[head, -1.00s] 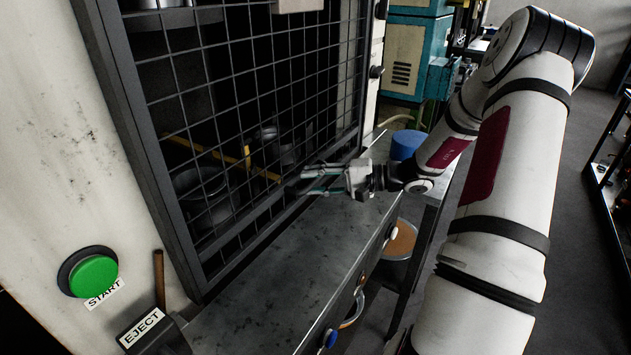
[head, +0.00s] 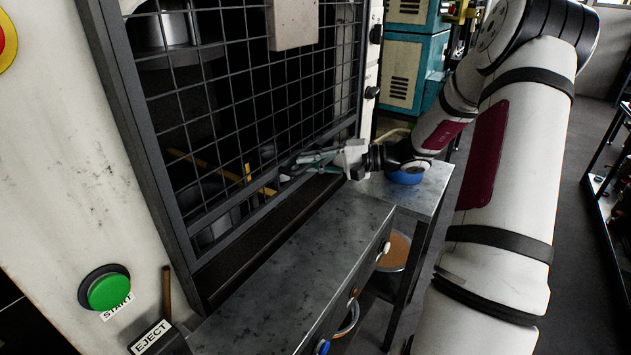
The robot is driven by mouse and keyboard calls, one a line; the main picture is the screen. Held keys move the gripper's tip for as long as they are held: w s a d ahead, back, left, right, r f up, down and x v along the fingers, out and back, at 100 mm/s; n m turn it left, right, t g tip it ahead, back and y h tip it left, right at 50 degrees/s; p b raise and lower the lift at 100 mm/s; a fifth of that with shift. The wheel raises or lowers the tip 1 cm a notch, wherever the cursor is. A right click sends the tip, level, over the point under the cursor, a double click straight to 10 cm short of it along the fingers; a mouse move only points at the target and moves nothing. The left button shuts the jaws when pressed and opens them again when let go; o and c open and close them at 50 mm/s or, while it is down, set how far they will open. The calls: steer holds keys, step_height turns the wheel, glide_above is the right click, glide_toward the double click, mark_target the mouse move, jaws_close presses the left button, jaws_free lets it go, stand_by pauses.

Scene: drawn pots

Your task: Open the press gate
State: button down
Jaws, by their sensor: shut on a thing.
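The press gate (head: 237,110) is a dark wire-mesh panel in a dark frame on the front of the pale press. Its bottom edge stands a little above the sill, with a dark gap below it. My gripper (head: 300,163) is at the lower right part of the gate, its fingers shut at the gate's bottom bar. The exact contact at the fingertips is small and hard to make out. Behind the mesh, metal cylinders and a yellow bar (head: 196,165) show in the dark interior.
A grey metal worktop (head: 290,265) lies in front of the gate. The green START button (head: 109,292) and EJECT box (head: 152,338) are at lower left. A side table with a blue round thing (head: 404,177) stands right, near my arm. A bucket (head: 395,250) is below.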

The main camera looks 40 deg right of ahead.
step_height(320, 180, up, 29)
steer(key=p, duration=1)
steer(key=c, duration=1.6)
jaws_free()
steer(key=v, duration=1.2)
